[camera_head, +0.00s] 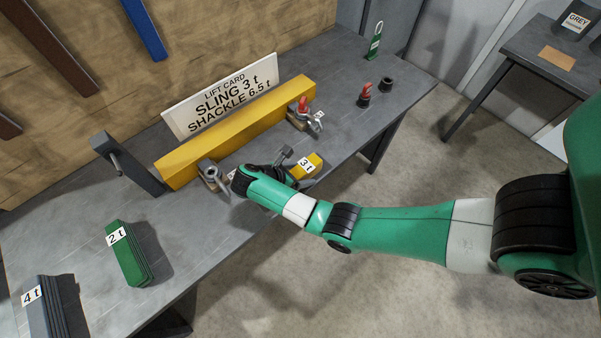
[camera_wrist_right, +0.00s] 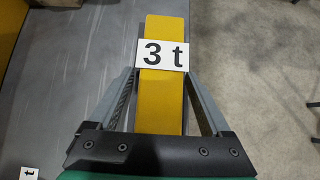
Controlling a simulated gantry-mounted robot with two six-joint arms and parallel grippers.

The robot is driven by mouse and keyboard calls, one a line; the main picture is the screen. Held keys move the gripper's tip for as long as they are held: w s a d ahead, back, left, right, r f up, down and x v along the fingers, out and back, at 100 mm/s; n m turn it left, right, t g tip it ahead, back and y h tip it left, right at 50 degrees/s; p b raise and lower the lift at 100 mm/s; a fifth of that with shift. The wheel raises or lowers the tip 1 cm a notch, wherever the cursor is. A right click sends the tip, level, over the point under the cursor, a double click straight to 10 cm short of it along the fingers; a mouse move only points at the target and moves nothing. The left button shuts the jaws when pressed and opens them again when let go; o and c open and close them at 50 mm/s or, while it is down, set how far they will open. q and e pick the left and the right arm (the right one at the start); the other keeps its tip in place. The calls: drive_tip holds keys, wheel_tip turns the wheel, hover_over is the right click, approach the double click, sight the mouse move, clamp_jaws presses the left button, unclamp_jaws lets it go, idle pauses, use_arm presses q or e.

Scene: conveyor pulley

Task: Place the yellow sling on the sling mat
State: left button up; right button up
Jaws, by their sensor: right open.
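The yellow sling (camera_head: 313,160) lies near the front edge of the workbench, with a white "3 t" tag on it. In the right wrist view the sling (camera_wrist_right: 164,103) runs lengthwise between the two fingers. My right gripper (camera_wrist_right: 161,78) is open, one finger on each side of the sling, with gaps beside it. In the head view the right gripper (camera_head: 289,167) is at the sling's left end and partly hides it. My left gripper is not in view. A small orange-brown mat (camera_head: 557,58) lies bare on the side table; I cannot tell if it is the sling mat.
A yellow beam (camera_head: 225,138) with metal shackles crosses the workbench (camera_head: 75,205) behind the gripper. A green "2 t" sling (camera_head: 130,260) and a grey "4 t" sling (camera_head: 55,308) lie at left. A floor gap separates the bench from the side table (camera_head: 528,48).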

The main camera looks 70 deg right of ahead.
drive_tip(key=shift+r, duration=0.25)
drive_tip(key=p+v, duration=0.6)
drive_tip(key=v, duration=0.5)
drive_tip(key=shift+w+a+r, duration=0.1)
drive_tip(key=shift+w+r, duration=0.1)
drive_tip(key=shift+r, duration=0.05)
drive_tip(key=shift+a, duration=0.2)
